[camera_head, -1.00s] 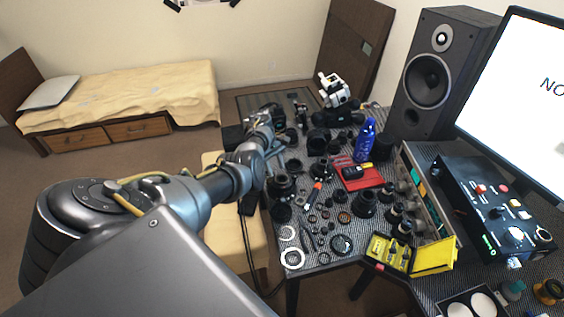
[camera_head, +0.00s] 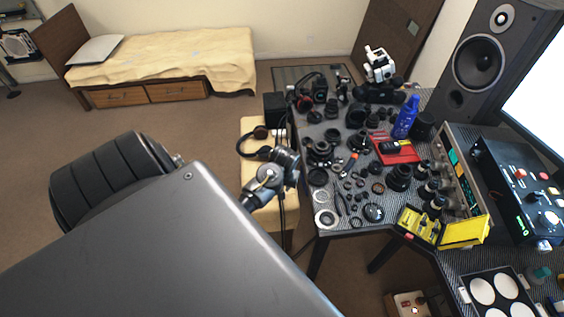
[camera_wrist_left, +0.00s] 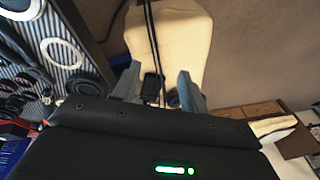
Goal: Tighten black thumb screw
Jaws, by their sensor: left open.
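I cannot make out the black thumb screw in either view; the dark parts on the table are too small to tell apart. My left gripper (camera_wrist_left: 158,86) shows in the left wrist view with its two grey fingers apart and nothing clearly held between them. It hangs over the cream seat beside the table, with dark cables and a small dark object behind the fingers. In the head view my left forearm ends near the left edge of the work table (camera_head: 335,232), and its fingers are hard to make out. My right gripper is not in view.
Lens parts and rings crowd the table. A red tray (camera_head: 405,155), blue bottle (camera_head: 405,118), open yellow case (camera_head: 462,233), speaker (camera_head: 493,65) and control box (camera_head: 525,185) stand to the right. A cream bench (camera_head: 262,195) borders the left edge.

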